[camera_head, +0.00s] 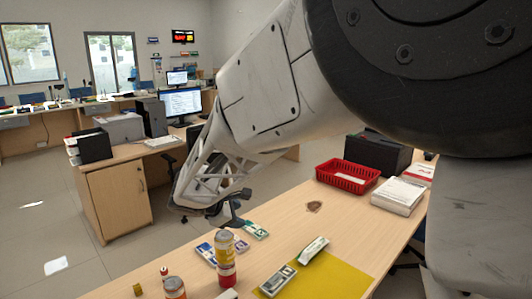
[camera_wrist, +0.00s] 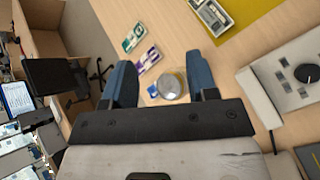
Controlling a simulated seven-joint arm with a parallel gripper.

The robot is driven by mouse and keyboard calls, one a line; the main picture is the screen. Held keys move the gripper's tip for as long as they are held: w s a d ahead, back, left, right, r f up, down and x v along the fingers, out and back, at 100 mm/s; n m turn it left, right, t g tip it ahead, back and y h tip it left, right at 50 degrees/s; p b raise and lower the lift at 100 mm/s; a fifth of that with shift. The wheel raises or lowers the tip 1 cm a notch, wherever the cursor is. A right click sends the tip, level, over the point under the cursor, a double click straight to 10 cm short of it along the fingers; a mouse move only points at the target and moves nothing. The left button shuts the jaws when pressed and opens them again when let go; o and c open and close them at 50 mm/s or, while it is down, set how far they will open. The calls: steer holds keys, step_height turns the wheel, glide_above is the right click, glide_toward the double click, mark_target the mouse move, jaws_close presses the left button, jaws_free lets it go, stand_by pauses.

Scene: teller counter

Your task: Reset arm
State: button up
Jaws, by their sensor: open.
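My gripper (camera_head: 236,212) hangs over the teller counter (camera_head: 300,222), beyond the yellow and red can (camera_head: 226,258) in the head view. In the wrist view my gripper (camera_wrist: 163,78) has its two blue fingers spread wide. The round top of a can (camera_wrist: 173,83) shows between them in the picture, but no finger is seen to grip it. In the head view the can stands upright on the counter, apart from my gripper. My arm's links fill the upper right of the head view and hide part of the counter.
Banknote bundles (camera_head: 255,230) lie near the can, and others lie on a yellow mat (camera_head: 335,280). A red basket (camera_head: 347,178), a paper stack (camera_head: 398,196) and a black box (camera_head: 378,153) stand at the counter's far end. A grey device (camera_wrist: 285,85) shows in the wrist view.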

steer(key=s+d+r+m+g+y, duration=0.1)
steer(key=s+d+r+m, duration=0.3)
steer(key=s+d, duration=0.4)
steer(key=s+d+r+m+g+y, duration=0.1)
steer(key=s+d+r+m+y, duration=0.1)
steer(key=s+d+r+m, duration=0.45)
steer(key=s+d+r+m+y, duration=0.1)
steer(key=s+d+r+m, duration=0.15)
steer(key=s+d, duration=0.65)
steer(key=s+d+m+t+y, duration=0.1)
steer(key=s+d+m+y, duration=0.15)
steer(key=s, duration=0.45)
steer(key=s+d+m+y, duration=0.1)
steer(key=s+m, duration=0.3)
steer(key=s, duration=0.3)
step_height(320, 180, down, 9)
steer(key=w+g, duration=0.1)
steer(key=g, duration=0.2)
steer(key=shift+w+d+r+h, duration=0.15)
steer(key=shift+w+h, duration=0.05)
steer(key=shift+h, duration=0.15)
